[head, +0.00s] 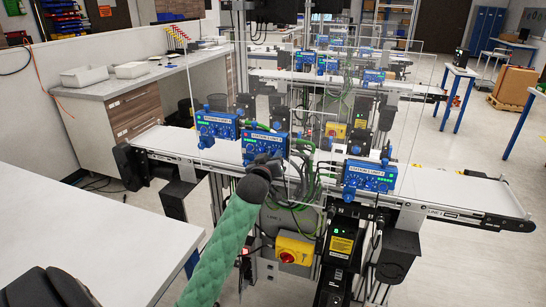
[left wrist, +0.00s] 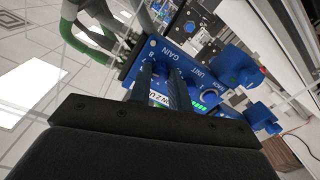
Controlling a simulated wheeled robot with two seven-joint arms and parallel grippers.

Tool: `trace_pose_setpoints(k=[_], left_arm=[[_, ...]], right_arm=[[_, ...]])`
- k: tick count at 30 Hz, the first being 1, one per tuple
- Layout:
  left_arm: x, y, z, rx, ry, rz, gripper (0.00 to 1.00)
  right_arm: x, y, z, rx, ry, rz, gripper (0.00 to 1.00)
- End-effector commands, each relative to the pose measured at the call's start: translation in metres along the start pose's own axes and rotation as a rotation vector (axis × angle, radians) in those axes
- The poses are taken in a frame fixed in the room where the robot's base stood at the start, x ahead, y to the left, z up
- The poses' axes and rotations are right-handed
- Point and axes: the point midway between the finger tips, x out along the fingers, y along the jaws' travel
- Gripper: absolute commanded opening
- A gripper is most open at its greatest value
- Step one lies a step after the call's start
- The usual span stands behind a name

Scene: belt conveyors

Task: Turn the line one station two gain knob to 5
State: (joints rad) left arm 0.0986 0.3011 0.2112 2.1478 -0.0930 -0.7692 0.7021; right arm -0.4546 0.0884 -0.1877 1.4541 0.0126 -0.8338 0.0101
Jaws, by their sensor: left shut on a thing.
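The station two unit (head: 265,145) is a blue control box on the near belt conveyor, the middle of three such boxes. Its blue panel (left wrist: 128,78) fills the centre of the left wrist view, with the words GAIN and UNIT readable. My left gripper (head: 264,165) reaches the front of this box from below. In the left wrist view its two dark fingers (left wrist: 162,80) close around the spot just below the GAIN label. The gain knob is mostly hidden between them, and its pointer and setting cannot be read. My right gripper is in neither view.
Blue control boxes stand at the left (head: 217,125) and right (head: 369,176) of the same conveyor. Blue blocks (left wrist: 236,64) stick out beside the panel, and cables (left wrist: 85,30) run close by. A yellow box with a red switch (head: 294,249) sits below the belt.

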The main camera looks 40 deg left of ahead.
Motion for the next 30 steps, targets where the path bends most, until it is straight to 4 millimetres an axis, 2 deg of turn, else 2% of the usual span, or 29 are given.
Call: trace_pose_setpoints(k=[4,9,21,30], left_arm=[[0.000,0.001,-0.002,-0.123,-0.003,-0.003,0.00],[0.000,0.001,-0.003,-0.273,-0.009,-0.004,0.00],[0.000,0.001,-0.004,-0.627,-0.021,-0.006,0.00],[0.000,0.001,-0.004,-0.801,-0.028,-0.006,0.00]], right_arm=[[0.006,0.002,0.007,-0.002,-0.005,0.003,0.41],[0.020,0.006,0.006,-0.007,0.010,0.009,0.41],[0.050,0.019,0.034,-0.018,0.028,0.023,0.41],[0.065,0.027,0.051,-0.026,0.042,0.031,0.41]])
